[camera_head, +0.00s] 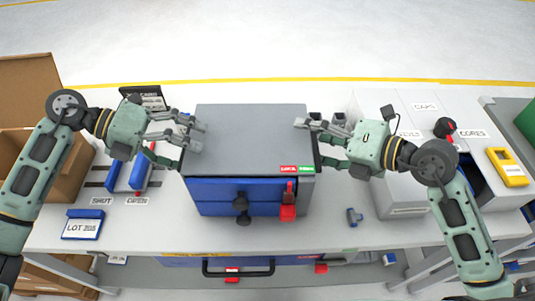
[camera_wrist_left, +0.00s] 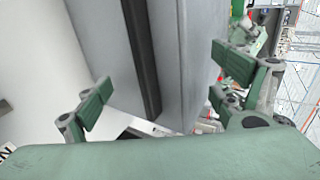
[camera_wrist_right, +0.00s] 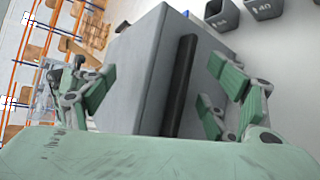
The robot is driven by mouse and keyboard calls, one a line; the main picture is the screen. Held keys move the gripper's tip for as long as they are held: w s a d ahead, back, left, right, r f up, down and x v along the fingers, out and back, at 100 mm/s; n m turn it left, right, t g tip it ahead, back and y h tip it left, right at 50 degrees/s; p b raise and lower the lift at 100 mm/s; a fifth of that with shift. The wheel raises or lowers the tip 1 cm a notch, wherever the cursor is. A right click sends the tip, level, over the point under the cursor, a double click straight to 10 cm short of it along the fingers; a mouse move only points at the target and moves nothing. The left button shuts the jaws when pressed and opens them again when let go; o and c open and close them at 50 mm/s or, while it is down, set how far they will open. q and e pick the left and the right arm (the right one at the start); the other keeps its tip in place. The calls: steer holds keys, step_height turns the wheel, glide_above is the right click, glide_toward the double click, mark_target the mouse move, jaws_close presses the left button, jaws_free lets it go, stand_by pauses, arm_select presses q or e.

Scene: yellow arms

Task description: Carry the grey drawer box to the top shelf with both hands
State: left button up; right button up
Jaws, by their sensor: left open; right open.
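The grey drawer box (camera_head: 250,135) stands on the white table in the head view, with blue drawer fronts, a black knob and a red latch facing me. My left gripper (camera_head: 192,135) is open at the box's left side, its fingers apart. In the left wrist view the box's grey side with a dark strip (camera_wrist_left: 140,50) lies between the open fingers (camera_wrist_left: 165,85). My right gripper (camera_head: 308,142) is open at the box's right side. In the right wrist view the box (camera_wrist_right: 150,75) shows between its open fingers (camera_wrist_right: 165,90). Whether the fingers touch the box is unclear.
A cardboard box (camera_head: 75,165) stands at the left, beside blue pieces on dark rails (camera_head: 125,172). White cabinets (camera_head: 400,185) stand at the right with a yellow device (camera_head: 507,167). A blue drawer with a black handle (camera_head: 238,268) is below the tabletop.

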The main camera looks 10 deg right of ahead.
arm_select(q)
steer(key=shift+s+d+f, duration=0.1)
steer(key=shift+d+f, duration=0.05)
steer(key=shift+d, duration=0.1)
arm_select(e)
steer(key=shift+w+a, duration=0.15)
steer(key=shift+a, duration=0.05)
arm_select(q)
steer(key=shift+c, duration=0.5)
arm_select(e)
steer(key=shift+c, duration=0.6)
